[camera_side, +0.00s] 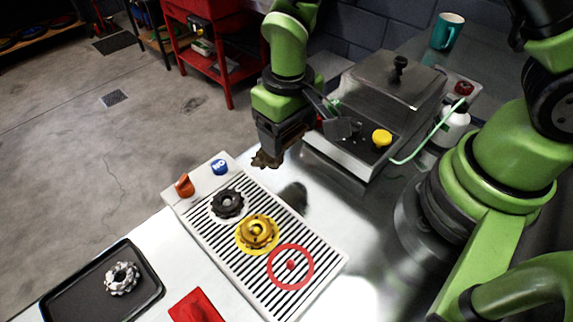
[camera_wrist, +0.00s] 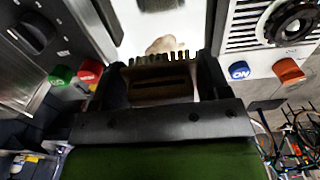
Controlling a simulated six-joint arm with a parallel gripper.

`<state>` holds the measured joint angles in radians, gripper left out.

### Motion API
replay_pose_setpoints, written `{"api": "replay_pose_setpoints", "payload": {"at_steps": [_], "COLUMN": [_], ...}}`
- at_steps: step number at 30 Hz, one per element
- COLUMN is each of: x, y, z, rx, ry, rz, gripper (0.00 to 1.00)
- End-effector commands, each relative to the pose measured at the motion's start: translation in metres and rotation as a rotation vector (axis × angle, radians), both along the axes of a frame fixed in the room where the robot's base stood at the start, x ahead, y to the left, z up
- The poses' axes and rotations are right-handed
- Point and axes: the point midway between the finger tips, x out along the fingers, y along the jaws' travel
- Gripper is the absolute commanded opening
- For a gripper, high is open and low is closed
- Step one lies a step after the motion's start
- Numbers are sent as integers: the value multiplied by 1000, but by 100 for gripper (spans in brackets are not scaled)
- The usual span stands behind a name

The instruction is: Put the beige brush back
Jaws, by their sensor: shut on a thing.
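My gripper (camera_side: 272,150) is shut on a brown toothed piece (camera_side: 265,160) and holds it above the bench, behind the upper end of the slatted rack. In the wrist view the brown toothed piece (camera_wrist: 160,75) sits between the two fingers, its row of teeth edge-on. A small beige patch (camera_wrist: 165,45) shows just beyond it; I cannot tell whether it belongs to the held piece. I cannot make out a separate beige brush in either view.
The slatted rack (camera_side: 305,302) bears a black sprocket (camera_side: 227,204), a gold sprocket (camera_side: 257,232) and a red ring (camera_side: 291,266). A black tray (camera_side: 75,300) holds a silver cassette (camera_side: 121,278). A lidded metal box (camera_side: 390,88) stands at the back, near a white bottle (camera_side: 455,125).

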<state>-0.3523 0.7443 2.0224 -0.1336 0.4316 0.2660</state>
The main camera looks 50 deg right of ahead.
Motion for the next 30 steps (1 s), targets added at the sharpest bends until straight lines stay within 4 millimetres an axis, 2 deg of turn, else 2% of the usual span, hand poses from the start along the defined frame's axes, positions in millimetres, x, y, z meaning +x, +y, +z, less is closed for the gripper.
{"api": "replay_pose_setpoints", "payload": {"at_steps": [3,8,15,29,30], "x": [-1,0,-1,0,0], "y": [-1,-1,-1,-1,-1], "z": [-23,-38,-71,-81,-80], "rx": [-2,-1,-1,0,0], "ry": [6,3,4,1,0], "rz": [0,0,0,0,0], "gripper": [42,42,42,42,79]}}
